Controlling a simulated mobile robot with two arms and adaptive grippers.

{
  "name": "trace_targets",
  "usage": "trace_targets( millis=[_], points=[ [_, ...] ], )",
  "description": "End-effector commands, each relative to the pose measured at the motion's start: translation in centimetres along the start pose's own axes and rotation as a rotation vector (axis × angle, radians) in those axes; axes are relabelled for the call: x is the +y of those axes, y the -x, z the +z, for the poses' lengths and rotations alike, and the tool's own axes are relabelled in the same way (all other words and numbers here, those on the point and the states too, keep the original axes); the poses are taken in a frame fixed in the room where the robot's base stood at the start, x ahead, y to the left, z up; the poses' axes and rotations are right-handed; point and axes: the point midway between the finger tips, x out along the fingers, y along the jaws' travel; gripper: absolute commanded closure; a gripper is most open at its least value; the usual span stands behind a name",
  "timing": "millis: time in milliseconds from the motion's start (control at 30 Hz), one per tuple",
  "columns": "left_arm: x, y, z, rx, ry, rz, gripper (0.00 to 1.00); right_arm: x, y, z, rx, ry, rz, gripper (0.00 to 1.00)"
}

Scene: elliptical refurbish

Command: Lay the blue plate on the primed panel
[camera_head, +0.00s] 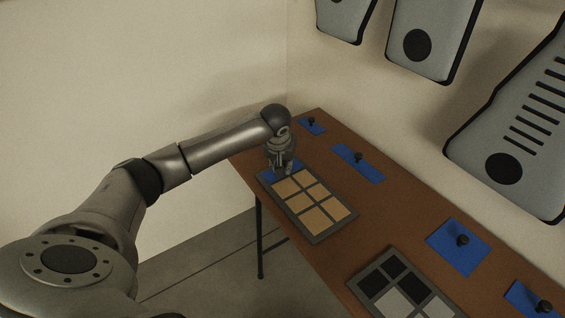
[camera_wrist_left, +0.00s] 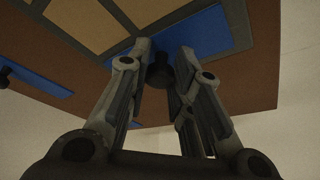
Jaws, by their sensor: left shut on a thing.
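My left gripper (camera_head: 282,168) is low over the far left end of a grey-framed panel with tan cells (camera_head: 318,238). It is shut on the dark knob (camera_wrist_left: 160,70) of a blue plate (camera_head: 268,173). In the left wrist view the blue plate (camera_wrist_left: 208,34) shows behind the fingers (camera_wrist_left: 162,82), beside the tan cells and overlapping the panel's end. I cannot tell whether the plate touches the panel. The fingers and arm hide part of the plate in the head view. My right gripper is not in view.
The brown table (camera_head: 385,218) holds other knobbed blue plates, at the far end (camera_head: 307,121), mid-table (camera_head: 345,153) and near right (camera_head: 450,256). A second grey-framed panel (camera_head: 372,283) with black and pale cells lies nearer. Large grey shapes (camera_head: 510,125) hang on the right wall.

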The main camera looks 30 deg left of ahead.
Motion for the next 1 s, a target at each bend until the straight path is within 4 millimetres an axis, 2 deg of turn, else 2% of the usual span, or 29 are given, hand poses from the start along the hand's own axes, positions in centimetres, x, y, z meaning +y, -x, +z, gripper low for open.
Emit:
trace_targets(
  millis=[67, 100, 267, 667, 767, 1000],
  points=[
    [0.0, -0.1, 0.0, 0.001, 0.000, 0.000, 0.92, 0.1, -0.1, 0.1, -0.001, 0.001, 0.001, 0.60],
    [0.0, -0.1, 0.0, 0.001, 0.000, 0.000, 0.75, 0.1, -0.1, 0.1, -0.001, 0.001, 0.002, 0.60],
    [0.0, 0.0, 0.0, 0.001, 0.000, 0.000, 0.55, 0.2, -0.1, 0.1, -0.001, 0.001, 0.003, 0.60],
    [0.0, 0.5, -0.1, 0.002, 0.000, 0.001, 0.54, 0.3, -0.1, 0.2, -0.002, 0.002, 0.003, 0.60],
    [0.0, 1.8, -0.2, 0.004, 0.001, 0.002, 0.54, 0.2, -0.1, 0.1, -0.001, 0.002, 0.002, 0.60],
    [0.0, 6.9, -0.1, 0.005, -0.001, 0.001, 0.54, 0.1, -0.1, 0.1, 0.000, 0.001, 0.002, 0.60]
  ],
)
